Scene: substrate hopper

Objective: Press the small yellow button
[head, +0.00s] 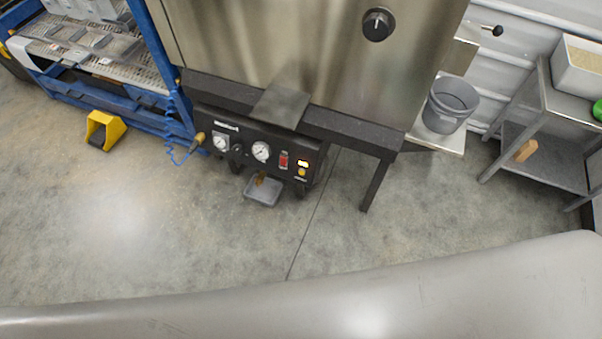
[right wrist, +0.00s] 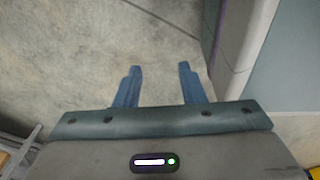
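The small yellow button (head: 302,172) is on the black control panel (head: 228,151) low on the steel hopper machine, below a small lit orange display (head: 302,163). A red switch (head: 283,160) is just left of it. My right gripper (right wrist: 158,72) shows in the right wrist view with its two blue fingers apart and nothing between them, over bare concrete floor. The button does not show in that view. Neither gripper shows in the head view.
A grey tray (head: 262,192) is below the panel, and a black support leg (head: 377,185) stands to its right. A grey bucket (head: 451,103) and a metal shelf (head: 540,150) are at right. Open floor lies in front.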

